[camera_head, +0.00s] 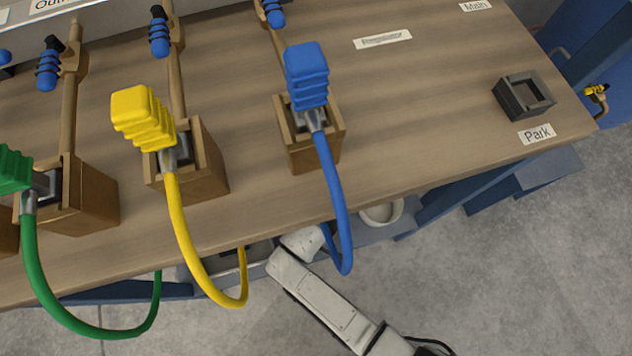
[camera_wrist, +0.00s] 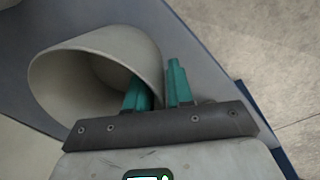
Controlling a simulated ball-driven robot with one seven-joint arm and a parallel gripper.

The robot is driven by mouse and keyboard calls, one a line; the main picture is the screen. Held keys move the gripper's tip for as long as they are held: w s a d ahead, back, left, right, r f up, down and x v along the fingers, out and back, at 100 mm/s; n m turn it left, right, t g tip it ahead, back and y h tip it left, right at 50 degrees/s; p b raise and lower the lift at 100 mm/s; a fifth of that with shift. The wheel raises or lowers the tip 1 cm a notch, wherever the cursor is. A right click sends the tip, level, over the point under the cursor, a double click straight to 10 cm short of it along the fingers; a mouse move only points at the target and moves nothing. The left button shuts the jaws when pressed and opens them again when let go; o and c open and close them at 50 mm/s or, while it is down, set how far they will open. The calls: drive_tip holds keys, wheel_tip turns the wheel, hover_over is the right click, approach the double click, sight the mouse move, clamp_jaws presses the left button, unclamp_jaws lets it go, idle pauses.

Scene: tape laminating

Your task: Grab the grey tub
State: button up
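The grey tub (camera_head: 382,213) sits on a low shelf below the table's front edge in the head view; the table hides part of it. In the wrist view the grey tub (camera_wrist: 70,62) lies with its round mouth toward the camera, at the left. My gripper (camera_wrist: 158,72) has teal fingers that are apart. The left finger reaches into the tub's mouth and the right finger is outside, with the tub's wall between them. I cannot tell whether either finger touches the wall. In the head view the fingers are hidden below the table.
Above is the wooden table (camera_head: 420,110) with a blue plug (camera_head: 306,75), a yellow plug (camera_head: 143,115) and a green plug (camera_head: 12,170) in wooden holders. Their cables hang over the front edge near my arm. A dark square holder (camera_head: 523,96) stands at the right. Grey floor is clear lower right.

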clamp_jaws()
drive_tip(key=shift+r, duration=0.15)
